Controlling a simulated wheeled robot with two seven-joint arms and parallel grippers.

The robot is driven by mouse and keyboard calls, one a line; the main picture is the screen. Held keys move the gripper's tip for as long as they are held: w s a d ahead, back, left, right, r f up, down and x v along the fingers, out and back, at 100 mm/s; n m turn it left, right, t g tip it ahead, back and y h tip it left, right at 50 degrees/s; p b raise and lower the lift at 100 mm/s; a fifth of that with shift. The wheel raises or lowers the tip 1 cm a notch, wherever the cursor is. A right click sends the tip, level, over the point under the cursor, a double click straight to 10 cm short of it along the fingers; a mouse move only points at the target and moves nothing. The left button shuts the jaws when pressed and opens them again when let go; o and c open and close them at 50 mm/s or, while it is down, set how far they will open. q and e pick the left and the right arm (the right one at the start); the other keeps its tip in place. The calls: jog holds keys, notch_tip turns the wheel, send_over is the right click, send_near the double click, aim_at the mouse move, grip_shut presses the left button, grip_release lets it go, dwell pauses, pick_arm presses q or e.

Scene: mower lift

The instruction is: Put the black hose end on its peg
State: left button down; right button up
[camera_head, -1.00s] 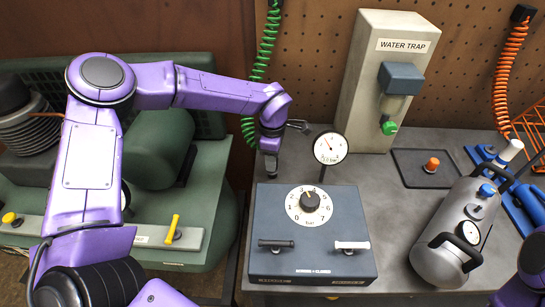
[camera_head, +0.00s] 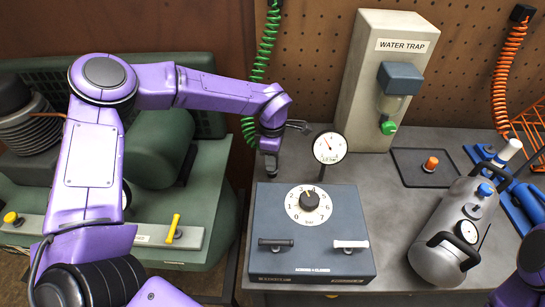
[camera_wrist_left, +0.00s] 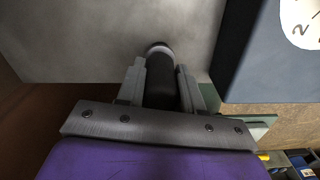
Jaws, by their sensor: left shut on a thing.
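My left gripper (camera_head: 269,172) reaches down at the back left of the grey bench, behind the dark blue box. In the left wrist view my left gripper (camera_wrist_left: 165,75) is shut around a dark cylinder with a pale, rounded end, which looks like the black hose end (camera_wrist_left: 160,88). Its tip points away from the palm, toward the grey surface; I cannot tell whether they touch. A small grey hook-like part (camera_head: 299,126) shows beside the left wrist in the head view; I cannot tell whether it is the peg. My right gripper is out of view.
The dark blue box (camera_head: 345,205) has a dial and two handles; a round gauge (camera_head: 330,147) stands behind it. The water trap (camera_head: 372,100), grey cylinder (camera_head: 447,262) and black mat (camera_head: 407,173) occupy the bench's right. Green (camera_head: 262,60) and orange hoses (camera_head: 505,75) hang behind.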

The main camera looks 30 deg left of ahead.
pick_arm(q)
jog(key=shift+f, duration=0.45)
jog(key=c, duration=1)
grip_release()
notch_tip(320, 180, up, 11)
jog(key=p, duration=1)
